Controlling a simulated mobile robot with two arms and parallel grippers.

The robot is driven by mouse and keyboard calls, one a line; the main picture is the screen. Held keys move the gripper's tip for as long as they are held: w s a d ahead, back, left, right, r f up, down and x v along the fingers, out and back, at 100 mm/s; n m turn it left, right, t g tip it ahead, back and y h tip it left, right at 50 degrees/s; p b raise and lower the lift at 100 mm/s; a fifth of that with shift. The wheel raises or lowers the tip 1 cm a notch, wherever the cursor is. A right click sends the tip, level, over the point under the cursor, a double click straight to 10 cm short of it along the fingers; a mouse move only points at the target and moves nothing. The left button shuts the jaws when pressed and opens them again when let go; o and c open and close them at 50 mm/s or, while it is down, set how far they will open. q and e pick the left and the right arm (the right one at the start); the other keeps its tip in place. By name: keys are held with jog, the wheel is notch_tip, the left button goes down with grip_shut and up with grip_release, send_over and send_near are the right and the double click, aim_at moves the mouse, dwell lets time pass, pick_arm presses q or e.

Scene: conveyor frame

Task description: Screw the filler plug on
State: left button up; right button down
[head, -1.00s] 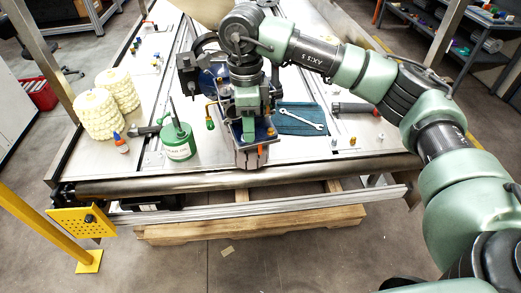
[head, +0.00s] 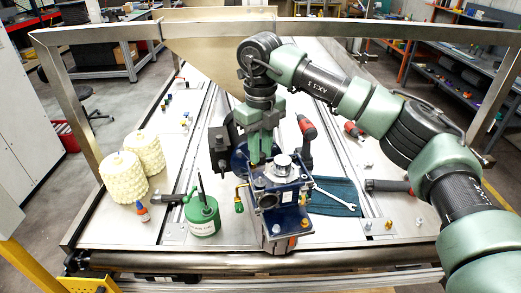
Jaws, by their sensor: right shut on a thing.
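A blue gear housing (head: 288,214) stands near the front edge of the conveyor table, with a round silver cap (head: 283,165) on its top. My right gripper (head: 259,160) points down just behind and left of the silver cap, in front of a dark blue motor. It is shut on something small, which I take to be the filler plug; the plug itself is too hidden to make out. I cannot tell whether it touches the housing. My left gripper is not in view.
A green oil can (head: 202,215) stands left of the housing. A wrench (head: 335,199) lies on a blue cloth (head: 327,208) to the right. A metal frame bar (head: 330,30) spans the back.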

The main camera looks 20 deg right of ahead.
jog(key=shift+w+f+b, duration=0.25)
jog(key=shift+f+b, duration=0.1)
jog(key=shift+f, duration=0.2)
jog(key=shift+f+b, duration=0.5)
jog(key=shift+f, duration=0.25)
jog(key=shift+s+f+b, duration=0.1)
jog(key=shift+f+b, duration=0.2)
jog(key=shift+f, duration=0.05)
jog(key=shift+f+b, duration=0.4)
jog(key=shift+f, duration=0.3)
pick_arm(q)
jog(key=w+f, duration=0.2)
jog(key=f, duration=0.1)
pick_arm(e)
jog(key=shift+r, duration=0.1)
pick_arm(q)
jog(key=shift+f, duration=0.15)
pick_arm(e)
jog(key=shift+f, duration=0.25)
